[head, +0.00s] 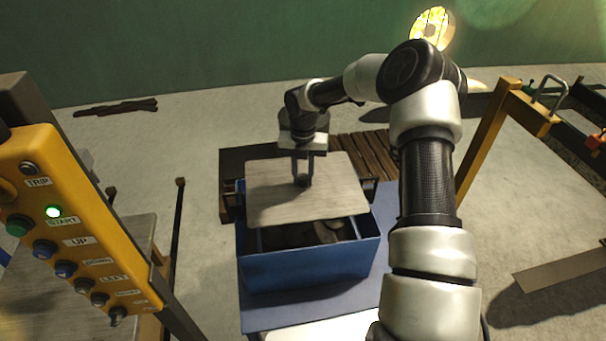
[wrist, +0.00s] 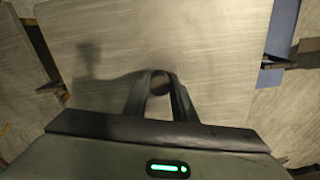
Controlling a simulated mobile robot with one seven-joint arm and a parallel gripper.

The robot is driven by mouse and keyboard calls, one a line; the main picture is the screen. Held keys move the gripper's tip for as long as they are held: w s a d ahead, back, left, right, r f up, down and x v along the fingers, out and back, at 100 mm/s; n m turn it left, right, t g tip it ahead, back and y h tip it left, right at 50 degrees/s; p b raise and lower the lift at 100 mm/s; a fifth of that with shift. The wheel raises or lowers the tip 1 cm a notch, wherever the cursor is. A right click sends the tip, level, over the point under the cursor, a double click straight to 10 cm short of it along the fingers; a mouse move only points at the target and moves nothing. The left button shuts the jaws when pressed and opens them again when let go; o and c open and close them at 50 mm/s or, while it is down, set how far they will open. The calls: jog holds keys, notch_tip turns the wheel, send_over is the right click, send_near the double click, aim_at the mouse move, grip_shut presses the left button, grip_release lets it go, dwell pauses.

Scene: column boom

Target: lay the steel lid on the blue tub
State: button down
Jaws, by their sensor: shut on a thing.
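The steel lid (head: 275,201) is a flat, brushed grey plate. In the head view it is over the back part of the blue tub (head: 305,267), and the tub's front part shows open with dark and grey contents inside. My gripper (head: 302,181) is above the lid, shut on the lid's small dark knob. In the wrist view the lid (wrist: 210,60) fills most of the picture, with my gripper's fingers (wrist: 160,85) around the knob. I cannot tell whether the lid touches the tub's rim.
The tub stands on a blue surface (head: 375,275). A yellow button panel (head: 75,225) with a lit green lamp stands at the left. A yellow post (head: 487,140) stands at the right. Slatted brown wood (head: 365,155) lies behind the tub. Pale floor is open further back.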

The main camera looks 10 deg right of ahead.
notch_tip(320, 180, down, 10)
jog(key=b, duration=0.5)
jog(key=shift+r+b, duration=0.2)
jog(key=shift+b, duration=0.15)
jog(key=shift+w+f, duration=0.1)
jog(key=shift+f, duration=0.35)
dwell(0.3)
jog(key=c, duration=1.4)
grip_release()
notch_tip(320, 180, up, 17)
jog(key=shift+r+p, duration=0.2)
jog(key=shift+p, duration=0.95)
